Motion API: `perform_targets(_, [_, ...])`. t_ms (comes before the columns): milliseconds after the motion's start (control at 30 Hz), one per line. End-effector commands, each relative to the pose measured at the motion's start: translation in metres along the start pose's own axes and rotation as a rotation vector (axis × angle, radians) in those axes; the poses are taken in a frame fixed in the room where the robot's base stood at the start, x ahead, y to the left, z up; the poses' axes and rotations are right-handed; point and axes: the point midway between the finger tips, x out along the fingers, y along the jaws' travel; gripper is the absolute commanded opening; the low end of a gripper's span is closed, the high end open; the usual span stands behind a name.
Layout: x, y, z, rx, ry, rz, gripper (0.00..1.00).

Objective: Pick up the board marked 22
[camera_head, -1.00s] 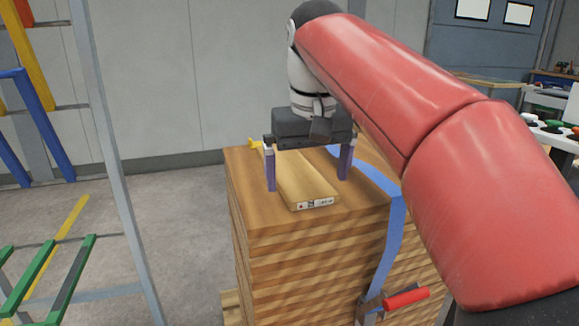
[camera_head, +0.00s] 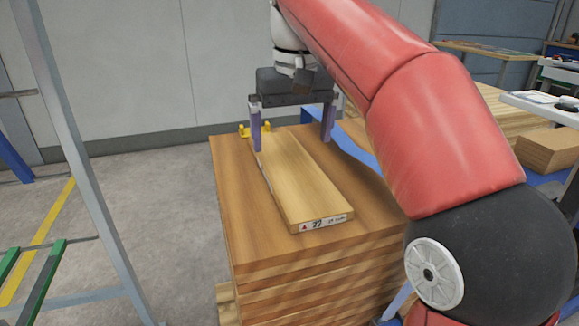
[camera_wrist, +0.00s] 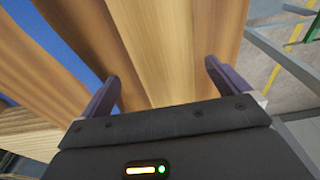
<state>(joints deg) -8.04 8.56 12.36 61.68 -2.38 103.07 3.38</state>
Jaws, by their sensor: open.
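The board (camera_head: 308,185) is a light wooden plank lying flat on top of a wooden stack. Its near end has a white label with a red mark and what looks like 22. My gripper (camera_head: 292,146) is open above the board's far part, one finger to each side, pointing down. In the wrist view the board (camera_wrist: 170,45) runs between the two spread fingers of my gripper (camera_wrist: 161,72). No contact between fingers and board is visible.
The board stack (camera_head: 235,205) has free top surface left of the board. A metal rack (camera_head: 75,130) stands at the left, with clear floor between.

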Motion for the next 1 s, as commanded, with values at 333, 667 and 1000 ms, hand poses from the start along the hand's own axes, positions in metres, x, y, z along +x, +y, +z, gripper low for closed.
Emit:
perform_targets(333, [0.048, -0.003, 0.004, 0.002, -0.001, 0.0, 1.0])
perform_targets(667, [0.053, -0.003, 0.003, 0.001, 0.001, 0.0, 1.0])
perform_targets(1000, [0.053, -0.003, 0.003, 0.001, 0.001, 0.0, 0.56])
